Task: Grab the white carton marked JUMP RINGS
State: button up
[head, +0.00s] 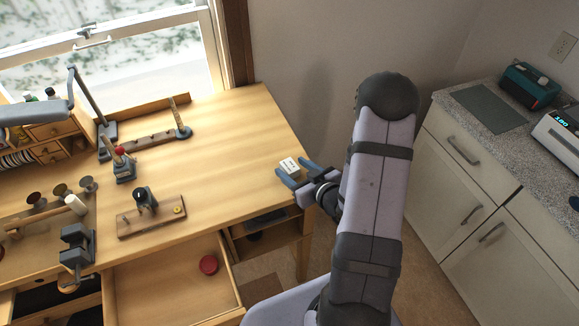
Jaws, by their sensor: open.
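A small white carton (289,166) with dark print on its top sits near the right edge of the wooden workbench, in the head view. The print is too small to read. My gripper (282,176) is open at the bench's right edge, with its blue fingers pointing left toward the carton. The fingertips appear beside or around the near side of the carton. I cannot tell whether they touch it. Part of the carton's lower side is hidden by the fingers.
The workbench (235,125) is clear left of the carton. A wooden board with a knob (150,222), a vise (76,250) and a red-topped tool (122,165) stand further left. An open drawer (165,285) holds a red round tin (208,264). A stone-topped counter (490,108) is at right.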

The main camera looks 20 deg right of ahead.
aim_at(291, 166)
jog(key=shift+x, duration=1)
jog(key=shift+c, duration=0.7)
jog(key=c, duration=1)
jog(key=shift+r, duration=0.2)
jog(key=shift+r+b, duration=0.4)
jog(key=shift+r, duration=4.45)
